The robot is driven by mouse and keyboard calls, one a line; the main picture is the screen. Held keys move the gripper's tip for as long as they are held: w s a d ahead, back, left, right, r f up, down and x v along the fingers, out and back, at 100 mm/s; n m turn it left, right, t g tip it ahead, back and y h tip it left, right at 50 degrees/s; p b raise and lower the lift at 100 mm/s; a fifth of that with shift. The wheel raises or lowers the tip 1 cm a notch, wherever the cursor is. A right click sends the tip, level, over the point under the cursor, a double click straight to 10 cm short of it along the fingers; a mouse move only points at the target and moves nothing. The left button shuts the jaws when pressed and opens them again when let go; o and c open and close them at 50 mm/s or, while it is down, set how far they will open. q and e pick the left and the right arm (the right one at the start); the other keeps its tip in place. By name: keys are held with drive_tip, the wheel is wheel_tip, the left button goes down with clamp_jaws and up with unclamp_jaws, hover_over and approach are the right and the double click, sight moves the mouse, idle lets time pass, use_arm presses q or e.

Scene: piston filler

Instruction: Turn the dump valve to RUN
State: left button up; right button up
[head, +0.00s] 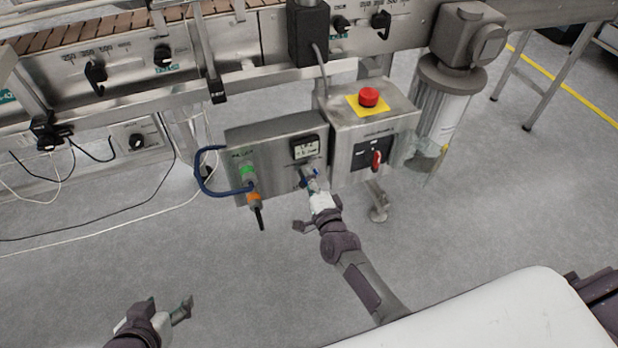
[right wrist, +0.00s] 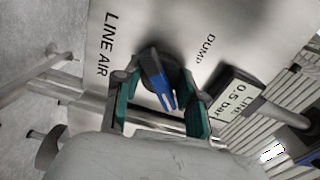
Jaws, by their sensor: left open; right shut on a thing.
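The dump valve is a dark round knob with a blue handle (right wrist: 158,86) on a steel panel, seen in the right wrist view near the word DUMP (right wrist: 206,46). The handle lies at a slant to the panel's lettering. My right gripper (right wrist: 160,98) has its green-padded fingers on both sides of the knob and is shut on it. In the head view my right gripper (head: 313,182) reaches the panel (head: 275,140) below the gauge and hides most of the valve. My left gripper (head: 166,305) is open and empty at the lower left, above the floor.
A gauge reading 0.5 bar (right wrist: 238,93) sits beside the valve. A control box with a red button (head: 369,96) and red-handled switch (head: 376,160) stands right. The conveyor (head: 120,75) is behind.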

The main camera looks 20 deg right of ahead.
drive_tip(key=o, duration=1.1)
drive_tip(key=shift+o, duration=0.2)
drive_tip(key=s, duration=1.2)
drive_tip(key=shift+d, duration=0.2)
